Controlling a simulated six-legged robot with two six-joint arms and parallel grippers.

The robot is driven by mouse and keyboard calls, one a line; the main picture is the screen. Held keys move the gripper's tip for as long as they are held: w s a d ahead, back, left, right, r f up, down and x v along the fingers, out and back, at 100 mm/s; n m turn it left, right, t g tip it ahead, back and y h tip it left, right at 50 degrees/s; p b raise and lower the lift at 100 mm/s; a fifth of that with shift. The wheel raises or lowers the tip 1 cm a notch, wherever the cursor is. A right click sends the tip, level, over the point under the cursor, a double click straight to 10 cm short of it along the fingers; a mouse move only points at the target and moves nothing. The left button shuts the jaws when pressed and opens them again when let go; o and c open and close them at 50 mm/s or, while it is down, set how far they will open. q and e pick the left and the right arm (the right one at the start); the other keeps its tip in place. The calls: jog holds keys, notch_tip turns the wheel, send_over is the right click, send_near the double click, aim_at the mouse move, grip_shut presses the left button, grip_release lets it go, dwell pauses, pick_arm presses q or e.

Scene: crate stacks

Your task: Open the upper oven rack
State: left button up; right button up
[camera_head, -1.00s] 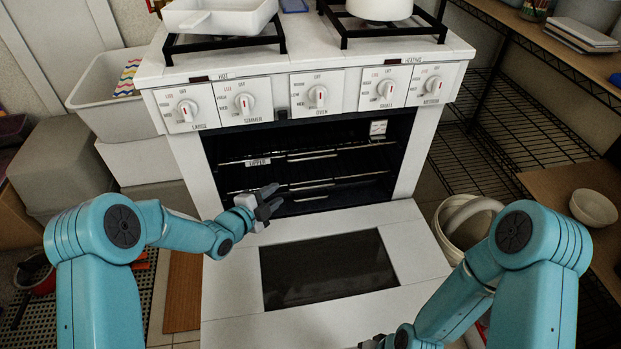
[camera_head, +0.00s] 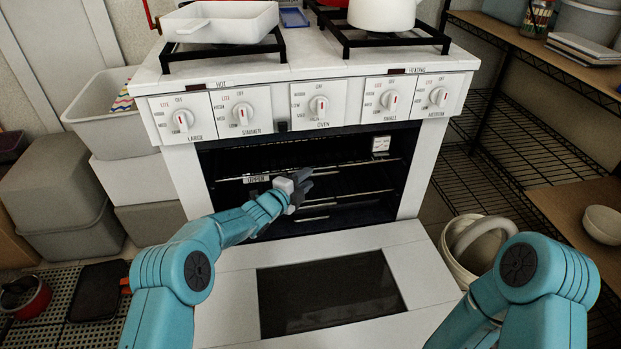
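The oven (camera_head: 186,178) stands ahead with its door (camera_head: 225,292) folded down flat toward me. Inside, the upper rack (camera_head: 350,165) is a thin metal rail and wires, with an "UPPER" label (camera_head: 257,180) at its left part. The rack sits inside the cavity. My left gripper (camera_head: 306,185) is at the oven opening, in front of the upper rack near the middle, with its dark fingers apart. It hides part of the rack; I cannot tell whether it touches it. My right arm comes in at the lower right, and its gripper is out of the picture.
A lower rack (camera_head: 345,204) lies beneath the upper one. Knobs line the panel above, and a white pan (camera_head: 222,22) and pot (camera_head: 383,14) stand on the burners. A white bucket (camera_head: 462,262) stands right of the door. Wire shelving is at the right.

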pick_arm(q)
jog(key=shift+b+x, duration=0.35)
jog(key=shift+x, duration=1.2)
grip_shut()
